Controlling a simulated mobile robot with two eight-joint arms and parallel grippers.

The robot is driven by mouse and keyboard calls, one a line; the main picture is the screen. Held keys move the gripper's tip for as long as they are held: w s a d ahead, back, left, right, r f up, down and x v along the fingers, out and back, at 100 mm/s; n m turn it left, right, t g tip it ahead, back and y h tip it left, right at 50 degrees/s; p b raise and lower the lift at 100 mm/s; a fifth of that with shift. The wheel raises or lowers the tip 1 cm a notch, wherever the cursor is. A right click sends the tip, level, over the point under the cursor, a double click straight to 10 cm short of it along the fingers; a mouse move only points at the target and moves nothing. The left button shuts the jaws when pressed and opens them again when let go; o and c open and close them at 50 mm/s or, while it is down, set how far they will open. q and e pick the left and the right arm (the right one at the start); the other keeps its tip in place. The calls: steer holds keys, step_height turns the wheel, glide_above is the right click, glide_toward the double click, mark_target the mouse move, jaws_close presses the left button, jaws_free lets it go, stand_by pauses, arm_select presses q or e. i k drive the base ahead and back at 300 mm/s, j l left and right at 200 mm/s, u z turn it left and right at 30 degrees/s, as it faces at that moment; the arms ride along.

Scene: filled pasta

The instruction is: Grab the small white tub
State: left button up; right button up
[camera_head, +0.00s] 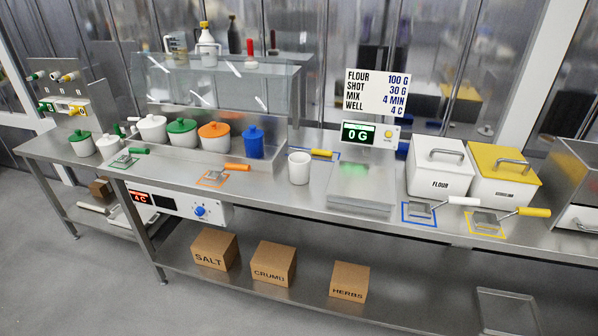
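A small white tub (299,168), with no lid on it, stands upright on the steel counter left of the scale. Two other white containers stand further left: a lidded pot (152,129) in the row of coloured pots, and a smaller one (109,146) beside a green-lidded white pot (82,144). I cannot tell which of these is the one named. Neither of my grippers is in view.
The scale (362,183) reads 0 G. A flour bin (438,172) and a yellow-lidded bin (503,180) stand right. Scoops lie on coloured outlines, one orange-handled (237,167). A clear guard (220,85) rises behind the pots. Boxes (214,250) sit below.

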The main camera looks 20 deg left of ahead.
mark_target(299, 169)
steer(key=i, duration=0.45)
steer(key=i+u, duration=0.15)
steer(key=u, duration=1.15)
steer(key=i+l+u, duration=0.2)
steer(key=i+u, duration=0.15)
steer(key=i, duration=0.1)
